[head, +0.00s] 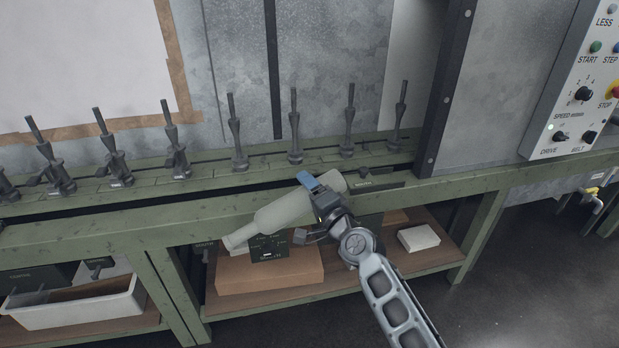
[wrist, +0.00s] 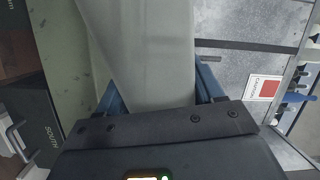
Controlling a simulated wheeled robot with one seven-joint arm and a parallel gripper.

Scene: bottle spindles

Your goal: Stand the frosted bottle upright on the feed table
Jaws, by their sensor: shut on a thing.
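The frosted bottle (head: 284,212) is a pale, cloudy green-white bottle. It is tilted well over, with its neck (head: 238,238) pointing down and left and its base up and right. My gripper (head: 318,186) is shut around the bottle's body near the base end. In the wrist view the bottle (wrist: 145,55) fills the space between the blue fingers (wrist: 160,98). The bottle appears in front of the green feed table's front edge (head: 120,233); I cannot tell whether it touches the table.
Several dark spindles (head: 295,130) stand in a row along the back of the table. A control panel (head: 575,95) is at the right. Below, a shelf holds a cardboard box (head: 270,275), a white block (head: 418,238) and a white bin (head: 75,305). The table's left front top is clear.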

